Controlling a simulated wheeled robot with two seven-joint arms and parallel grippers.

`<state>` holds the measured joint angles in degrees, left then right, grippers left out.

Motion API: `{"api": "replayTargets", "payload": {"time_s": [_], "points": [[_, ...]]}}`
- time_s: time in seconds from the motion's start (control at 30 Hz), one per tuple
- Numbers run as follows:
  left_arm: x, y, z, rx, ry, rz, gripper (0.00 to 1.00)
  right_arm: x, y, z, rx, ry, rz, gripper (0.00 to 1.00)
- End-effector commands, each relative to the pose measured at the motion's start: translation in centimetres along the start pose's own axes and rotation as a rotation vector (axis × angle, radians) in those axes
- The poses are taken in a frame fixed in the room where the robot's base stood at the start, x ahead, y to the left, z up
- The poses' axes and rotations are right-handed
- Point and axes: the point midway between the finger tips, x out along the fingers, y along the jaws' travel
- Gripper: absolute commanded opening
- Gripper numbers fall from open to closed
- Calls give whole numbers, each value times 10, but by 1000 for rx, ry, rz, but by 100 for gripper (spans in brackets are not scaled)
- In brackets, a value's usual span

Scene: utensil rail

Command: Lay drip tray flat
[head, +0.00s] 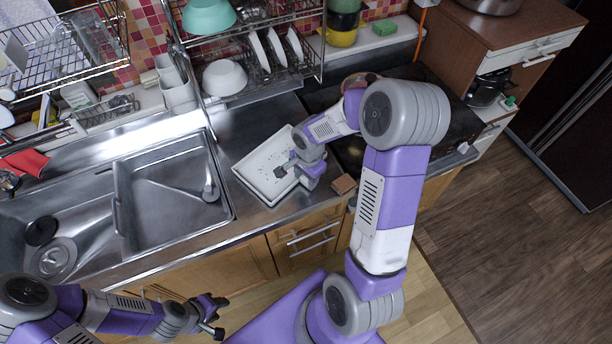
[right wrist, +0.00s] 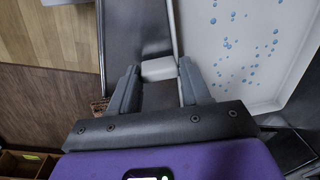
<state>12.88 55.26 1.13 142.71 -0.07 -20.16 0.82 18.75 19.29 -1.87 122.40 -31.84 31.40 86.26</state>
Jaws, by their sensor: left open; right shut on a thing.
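The drip tray (head: 250,169) is white and rectangular, with blue drops on its inner face. It is at the counter between the sink and the dark stove in the head view. In the right wrist view the tray (right wrist: 235,50) fills the right side. My right gripper (head: 284,170) is at the tray's right side, shut on a pale tab (right wrist: 158,68) at its edge. I cannot tell whether the tray's whole underside touches the counter. My left gripper (head: 221,316) is open and empty, low in front of the cabinets.
The steel sink (head: 165,190) lies left of the tray. A dish rack (head: 265,70) with plates and a white bowl (head: 225,77) stands behind it. A small brown block (head: 343,184) sits just right of the tray, near the counter's front edge.

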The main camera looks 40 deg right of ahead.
Motion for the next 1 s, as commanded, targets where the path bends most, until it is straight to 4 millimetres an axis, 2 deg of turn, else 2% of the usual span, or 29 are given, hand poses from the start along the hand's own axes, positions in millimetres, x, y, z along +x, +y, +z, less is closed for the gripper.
{"api": "replayTargets", "payload": {"time_s": [0.53,0.57,0.6,0.73,0.93,0.97,1.0], "points": [[7,-3,0,0,0,0,43,7,0,0,0,0,-1,0],[6,-2,0,0,0,0,43,6,0,0,0,0,-1,52],[6,-2,0,0,0,0,43,6,0,0,0,0,-1,58],[6,-2,0,0,0,0,43,6,0,0,0,0,0,77],[6,-2,0,0,0,0,43,6,0,0,0,0,0,77],[6,-2,0,0,0,0,43,6,1,0,0,0,1,73],[6,-2,0,0,0,0,43,6,1,0,0,0,1,73]]}}
